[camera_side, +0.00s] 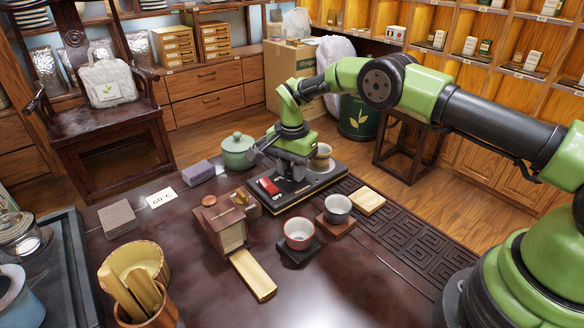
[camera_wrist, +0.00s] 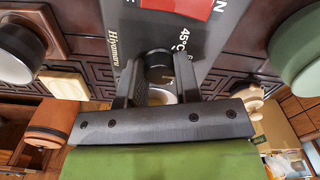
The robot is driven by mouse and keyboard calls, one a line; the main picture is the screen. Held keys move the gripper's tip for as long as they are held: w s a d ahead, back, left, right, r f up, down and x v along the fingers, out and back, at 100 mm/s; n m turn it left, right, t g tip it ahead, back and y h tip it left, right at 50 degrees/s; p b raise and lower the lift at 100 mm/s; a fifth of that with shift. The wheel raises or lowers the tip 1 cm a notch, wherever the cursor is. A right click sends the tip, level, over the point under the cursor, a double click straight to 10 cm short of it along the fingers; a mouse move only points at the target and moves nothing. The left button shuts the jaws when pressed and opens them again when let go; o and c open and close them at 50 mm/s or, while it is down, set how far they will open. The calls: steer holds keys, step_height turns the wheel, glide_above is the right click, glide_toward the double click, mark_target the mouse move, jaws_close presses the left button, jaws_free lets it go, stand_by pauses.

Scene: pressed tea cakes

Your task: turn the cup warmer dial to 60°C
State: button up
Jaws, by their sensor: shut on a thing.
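The cup warmer (camera_side: 317,185) is a flat dark plate on the table. It also fills the top middle of the wrist view (camera_wrist: 225,40), where "45°C" and a brand name are printed on it. My gripper (camera_side: 287,184) points down over the warmer. In the wrist view its two fingers (camera_wrist: 157,65) are shut on the black round dial (camera_wrist: 158,60). The dial's pointer and setting are hidden. A card reading "60°C" (camera_side: 161,198) lies on the table to the left.
A beige cup (camera_side: 321,160) stands at the warmer's back. A green lidded pot (camera_side: 237,152) stands behind left. A red-and-white cup (camera_side: 299,233) and a grey cup (camera_side: 337,207) stand in front. A wooden box (camera_side: 220,230) is close on the left.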

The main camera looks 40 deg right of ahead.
steer(key=o, duration=0.9)
step_height(320, 180, up, 10)
